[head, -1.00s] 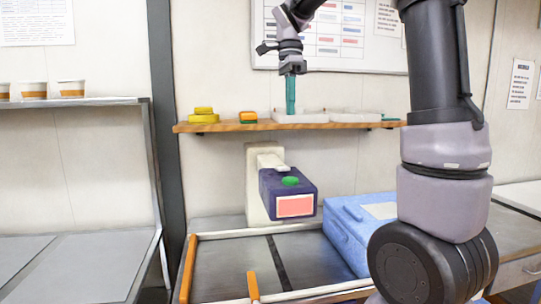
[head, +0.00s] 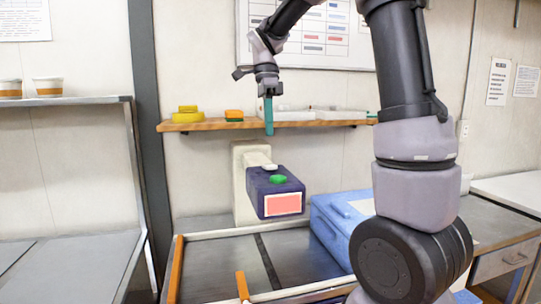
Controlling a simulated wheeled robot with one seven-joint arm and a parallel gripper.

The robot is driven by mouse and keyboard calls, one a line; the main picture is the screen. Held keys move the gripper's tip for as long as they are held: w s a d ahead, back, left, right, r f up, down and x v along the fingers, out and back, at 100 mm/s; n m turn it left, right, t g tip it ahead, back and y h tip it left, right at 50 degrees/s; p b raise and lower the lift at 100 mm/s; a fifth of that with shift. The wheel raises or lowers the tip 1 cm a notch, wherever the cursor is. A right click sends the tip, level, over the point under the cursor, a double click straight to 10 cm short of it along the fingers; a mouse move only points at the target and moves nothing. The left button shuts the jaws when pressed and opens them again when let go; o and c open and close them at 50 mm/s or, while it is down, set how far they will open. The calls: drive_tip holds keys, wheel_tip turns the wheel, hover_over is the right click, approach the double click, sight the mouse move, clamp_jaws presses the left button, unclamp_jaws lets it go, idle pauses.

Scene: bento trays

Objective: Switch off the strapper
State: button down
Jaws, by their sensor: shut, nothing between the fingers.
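The strapper (head: 252,204) is a dark purple box on a cream upright, fixed above a metal work surface. A pink panel (head: 283,204) is on its front face and a green button (head: 278,180) is on its top. A small white piece lies behind the button. My gripper (head: 269,130) has teal fingers, shut and pointing straight down. It hangs above the strapper, slightly left of the green button and apart from it, with nothing held.
A wooden shelf (head: 205,126) behind holds yellow and orange items and white trays (head: 290,114). A blue case (head: 330,222) stands right of the strapper. Orange-edged rails border the metal surface (head: 212,265). Paper cups (head: 47,86) stand on the left shelf.

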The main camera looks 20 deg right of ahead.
sight(271, 166)
drive_tip(key=f, duration=0.2)
drive_tip(key=s+f, duration=0.1)
drive_tip(key=f, duration=0.4)
drive_tip(key=shift+s+f, duration=0.25)
drive_tip(key=shift+f, duration=0.1)
drive_tip(key=shift+s+f+t, duration=0.25)
drive_tip(key=shift+f+t, duration=0.1)
drive_tip(key=shift+t, duration=0.05)
drive_tip(key=shift+w, duration=0.1)
drive_tip(key=shift+w+r, duration=0.35)
drive_tip(key=shift+w, duration=0.35)
